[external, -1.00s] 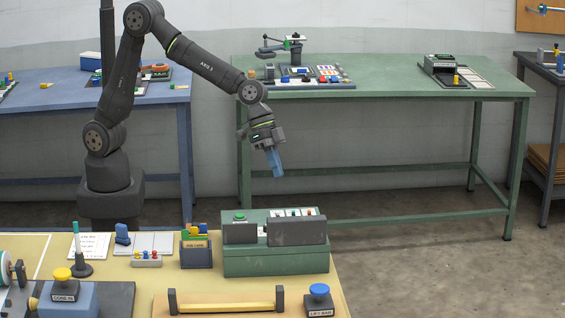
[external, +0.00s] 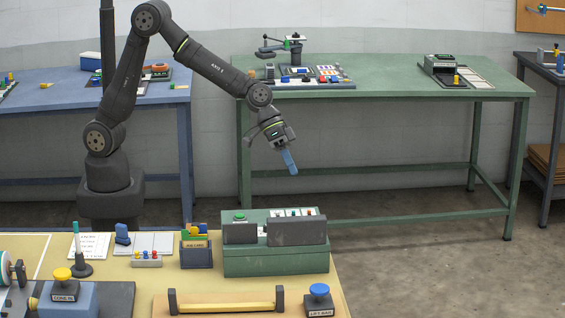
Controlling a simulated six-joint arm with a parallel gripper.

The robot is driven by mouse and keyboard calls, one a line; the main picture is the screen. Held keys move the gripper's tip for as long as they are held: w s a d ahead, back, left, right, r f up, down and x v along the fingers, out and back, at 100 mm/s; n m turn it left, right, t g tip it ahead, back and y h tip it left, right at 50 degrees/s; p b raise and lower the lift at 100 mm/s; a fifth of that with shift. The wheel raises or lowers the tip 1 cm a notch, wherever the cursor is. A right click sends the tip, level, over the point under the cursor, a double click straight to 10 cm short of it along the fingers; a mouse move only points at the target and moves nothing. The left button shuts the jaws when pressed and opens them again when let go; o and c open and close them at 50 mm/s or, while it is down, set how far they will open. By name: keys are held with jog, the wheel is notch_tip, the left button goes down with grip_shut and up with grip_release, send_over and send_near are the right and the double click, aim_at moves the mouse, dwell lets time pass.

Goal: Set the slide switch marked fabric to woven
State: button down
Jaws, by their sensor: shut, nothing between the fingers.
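My gripper (external: 291,168) is shut and empty, its blue fingers together and tilted down to the right. It hangs in the air above and behind the green control box (external: 275,262). This box stands at the back right of the yellow table, with a green button and a row of small coloured controls (external: 292,212) on top. Dark grey plates on its near side partly hide them. Which control is the fabric switch, and how it is set, is too small to tell.
On the yellow table (external: 215,284) stand a blue-knobbed block (external: 319,299), a card holder (external: 196,250), a yellow bar (external: 226,305) between dark posts and a yellow-knobbed block (external: 63,290). A green bench (external: 400,96) stands behind. The air around my gripper is clear.

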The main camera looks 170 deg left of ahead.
aim_at(310, 210)
jog(key=x, duration=0.7)
jog(key=shift+w+a+f, duration=0.1)
jog(key=shift+w+f, duration=0.1)
jog(key=shift+f, duration=0.15)
jog(key=w, duration=0.2)
jog(key=shift+w, duration=1)
jog(key=shift+w, duration=0.1)
jog(key=shift+w+r, duration=0.1)
jog(key=shift+w, duration=0.75)
jog(key=shift+s, duration=0.15)
